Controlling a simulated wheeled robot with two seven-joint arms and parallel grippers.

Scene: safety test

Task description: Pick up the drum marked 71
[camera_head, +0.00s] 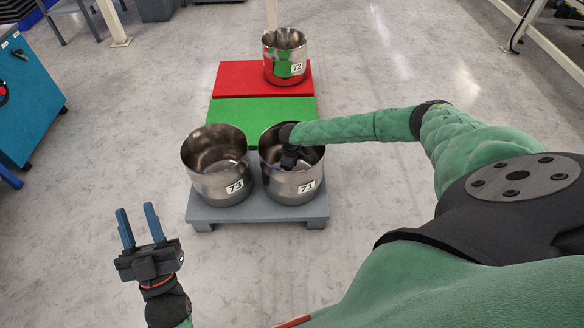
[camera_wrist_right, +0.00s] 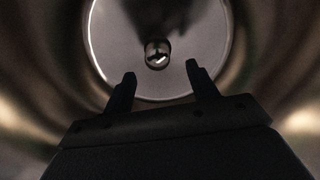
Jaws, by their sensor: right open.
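The drum marked 71 (camera_head: 291,187) is an open steel drum at the front right of the grey platform (camera_head: 225,212), with its label facing me. My right arm reaches over it, and my right gripper points down inside it. In the right wrist view the right gripper (camera_wrist_right: 160,85) is open, its fingers apart above the drum's round floor (camera_wrist_right: 205,45). A small round shiny spot (camera_wrist_right: 158,54) shows on that floor between the fingers. Nothing shows between the fingertips. In the head view the fingertips are hidden inside the drum. My left gripper (camera_head: 138,222) is open and empty at the lower left.
The drum marked 73 (camera_head: 219,184) stands just left of drum 71. The drum marked 72 (camera_head: 285,62) stands on the red panel (camera_head: 235,80) at the back. The green panel (camera_head: 240,115) between is mostly clear. A blue cabinet (camera_head: 30,100) stands at the left.

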